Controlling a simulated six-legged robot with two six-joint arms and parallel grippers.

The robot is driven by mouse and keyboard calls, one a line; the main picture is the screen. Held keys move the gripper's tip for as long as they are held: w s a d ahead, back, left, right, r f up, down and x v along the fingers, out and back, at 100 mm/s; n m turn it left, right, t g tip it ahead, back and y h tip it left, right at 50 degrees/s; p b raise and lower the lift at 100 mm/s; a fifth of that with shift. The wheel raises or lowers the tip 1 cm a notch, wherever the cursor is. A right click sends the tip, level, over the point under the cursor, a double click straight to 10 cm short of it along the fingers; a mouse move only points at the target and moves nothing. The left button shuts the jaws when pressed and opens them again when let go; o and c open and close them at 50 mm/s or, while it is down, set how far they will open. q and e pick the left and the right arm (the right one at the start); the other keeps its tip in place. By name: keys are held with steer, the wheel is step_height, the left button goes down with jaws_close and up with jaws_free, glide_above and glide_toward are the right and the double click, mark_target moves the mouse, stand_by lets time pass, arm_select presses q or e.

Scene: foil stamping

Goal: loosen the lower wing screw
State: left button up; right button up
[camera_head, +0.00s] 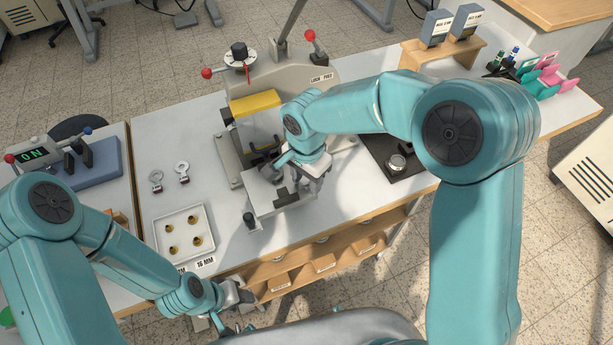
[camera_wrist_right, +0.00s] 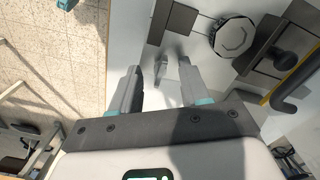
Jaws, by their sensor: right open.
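The stamping press (camera_head: 285,75) stands at the middle of the table, with a yellow guard (camera_head: 255,104) and a pale bed (camera_head: 265,190) at its front. My right gripper (camera_head: 312,178) is over the right side of the bed. In the right wrist view it is open (camera_wrist_right: 160,92), with a small grey part (camera_wrist_right: 161,66) just past and between its fingertips. I cannot tell whether this part is the lower wing screw, which my gripper may hide in the head view. My left gripper (camera_head: 238,300) hangs by the table's front edge, its jaw state unclear.
A white tray (camera_head: 208,216) with several brass pieces and two ring-ended tools (camera_head: 182,172) lie left of the press. A round knob (camera_wrist_right: 233,37) is close to my right gripper. A dark mat (camera_head: 380,158) with a small tin lies to the right.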

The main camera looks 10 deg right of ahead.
jaws_close()
steer(key=shift+n, duration=0.3)
steer(key=n+b, duration=0.1)
steer(key=n, duration=0.2)
steer(key=shift+f+n+b, duration=0.1)
steer(key=shift+n+b, duration=0.2)
steer(key=shift+b, duration=0.05)
steer(key=n+b, duration=0.1)
steer(key=n, duration=0.4)
steer(key=shift+w, duration=0.1)
steer(key=n, duration=0.7)
steer(key=shift+n, duration=0.3)
steer(key=n+p, duration=0.1)
steer(key=n, duration=0.5)
steer(key=shift+n, duration=0.4)
